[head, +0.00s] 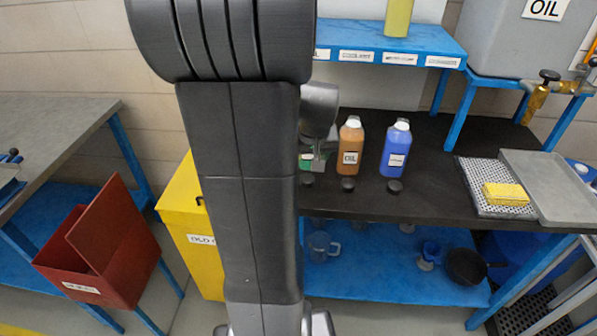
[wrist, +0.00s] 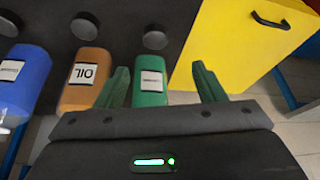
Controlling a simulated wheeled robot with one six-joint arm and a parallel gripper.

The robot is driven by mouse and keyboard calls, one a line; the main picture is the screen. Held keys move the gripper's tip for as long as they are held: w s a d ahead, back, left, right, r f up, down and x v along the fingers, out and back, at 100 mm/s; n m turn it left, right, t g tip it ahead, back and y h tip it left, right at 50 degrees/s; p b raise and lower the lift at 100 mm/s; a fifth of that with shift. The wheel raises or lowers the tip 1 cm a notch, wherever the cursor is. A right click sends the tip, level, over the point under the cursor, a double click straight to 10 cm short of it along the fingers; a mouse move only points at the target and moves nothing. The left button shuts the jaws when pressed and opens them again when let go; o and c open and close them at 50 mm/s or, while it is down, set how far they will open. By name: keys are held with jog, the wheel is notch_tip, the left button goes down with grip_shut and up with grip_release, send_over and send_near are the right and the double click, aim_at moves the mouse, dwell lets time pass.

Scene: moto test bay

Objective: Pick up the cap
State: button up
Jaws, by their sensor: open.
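Several caps may be meant; three dark round discs that look like caps lie on the black bench top in front of the bottles. In the wrist view they are a right disc (wrist: 155,38), a middle disc (wrist: 84,26) and a left disc (wrist: 8,24), partly cut off. The head view shows them at the left (head: 307,179), middle (head: 348,184) and right (head: 394,186). My gripper (wrist: 160,68) is open and empty, its fingers on either side of the green bottle (wrist: 151,88) in the picture; contact cannot be told. My arm hides much of the gripper in the head view.
An orange OIL bottle (head: 350,148) and a blue bottle (head: 396,150), both white-topped, stand beside the gripper. A yellow bin (head: 190,235) is left of the bench. A tray (head: 550,185) and yellow sponge (head: 506,194) lie right. A blue shelf (head: 390,45) is behind.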

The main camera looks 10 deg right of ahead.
jog(key=x, duration=0.7)
jog(key=shift+s+d, duration=0.1)
jog(key=shift+d+p+x, duration=0.2)
jog(key=shift+x, duration=1.1)
jog(key=shift+d+p+x, duration=0.2)
jog(key=shift+x, duration=1.05)
jog(key=c, duration=1)
